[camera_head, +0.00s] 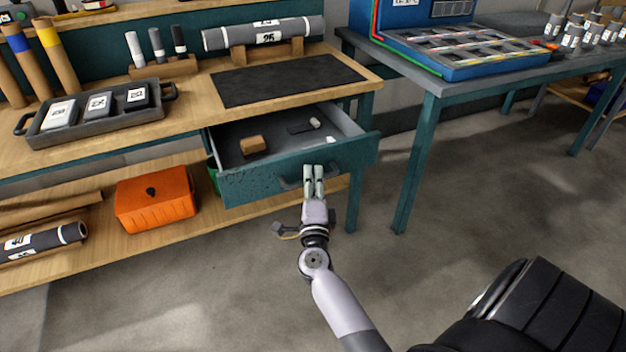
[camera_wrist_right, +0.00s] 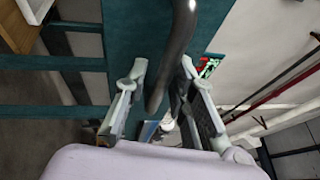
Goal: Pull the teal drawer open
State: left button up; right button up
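The teal drawer (camera_head: 235,186) under the wooden bench is pulled out, with its inside showing. A small brown block, a dark flat piece and small white pieces lie in it. Its dark curved handle (camera_head: 290,184) is on the front, partly hidden by my right gripper (camera_head: 314,172). In the right wrist view the handle (camera_wrist_right: 183,35) runs between the two fingers of my right gripper (camera_wrist_right: 163,68). The fingers stand apart, with a gap visible between the left finger and the handle. My left gripper is not in view.
The wooden bench top (camera_head: 190,128) carries a dark tray (camera_head: 95,135) and a black mat (camera_head: 285,80). An orange box (camera_head: 155,198) sits on the lower shelf. A second teal table (camera_head: 432,100) stands to the right. The grey floor before the drawer is clear.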

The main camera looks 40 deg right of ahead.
jog(key=shift+o, duration=0.5)
jog(key=v, duration=1.2)
